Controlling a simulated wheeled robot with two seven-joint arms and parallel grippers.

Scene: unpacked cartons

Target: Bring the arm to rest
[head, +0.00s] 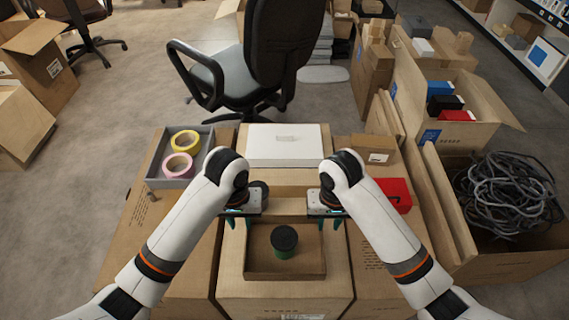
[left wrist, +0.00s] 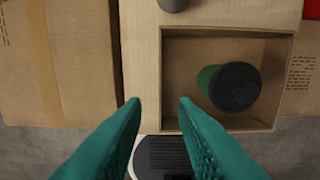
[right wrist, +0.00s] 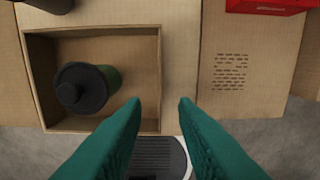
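My left gripper (head: 241,222) hangs above the left edge of an open cardboard box in the head view. Its teal fingers (left wrist: 160,112) are apart with nothing between them in the left wrist view. My right gripper (head: 326,222) hangs above the box's right edge. Its fingers (right wrist: 160,112) are also apart and empty. Both arms are bent inward, with the grippers facing each other across the box.
The open box (head: 259,274) holds a green jar with a black lid (head: 284,240). A grey tray (head: 205,145) with yellow and pink tape rolls, a white box (head: 284,146) and a red box (head: 398,194) stand behind. A carton with coiled cable (head: 508,200) is at right.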

